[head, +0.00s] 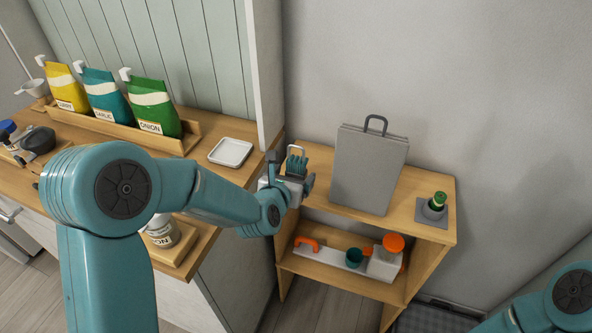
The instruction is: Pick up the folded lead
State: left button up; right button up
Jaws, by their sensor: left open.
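The folded lead (298,164) appears to be the small bundle of teal loops with a pale metal loop at its top, at the left end of the wooden shelf unit's top. My left gripper (290,172) reaches in from the left, and its dark fingers are open around or just in front of the bundle. The gripper body hides the bundle's lower part. I cannot tell whether the fingers touch it. My right arm shows only at the lower right corner, and its gripper is out of view.
A grey upright case (368,168) stands close to the right of the lead. A green-topped item (438,201) sits on a grey pad farther right. The wooden counter (190,165) at left holds a white dish (231,152) and several pouches. Orange-topped items (393,243) sit on the lower shelf.

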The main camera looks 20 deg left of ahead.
aim_at(295, 170)
pick_arm(q)
jog(key=shift+w+a+f, duration=0.1)
jog(key=shift+w+f, duration=0.15)
jog(key=shift+w, duration=0.2)
jog(key=x, duration=0.1)
jog(key=p+x, duration=0.2)
jog(key=shift+w+r, duration=0.15)
jog(key=shift+r, duration=0.1)
jog(key=shift+f+x, duration=0.25)
jog(key=shift+x, duration=0.95)
jog(key=shift+s+a+r, duration=0.1)
jog(key=shift+s+r, duration=0.05)
jog(key=shift+s, duration=0.1)
jog(key=shift+c, duration=0.6)
jog(key=c, duration=1.1)
jog(key=shift+w+r, duration=0.1)
notch_tip(295, 170, up, 20)
jog(key=p, duration=0.2)
jog(key=shift+p, duration=0.3)
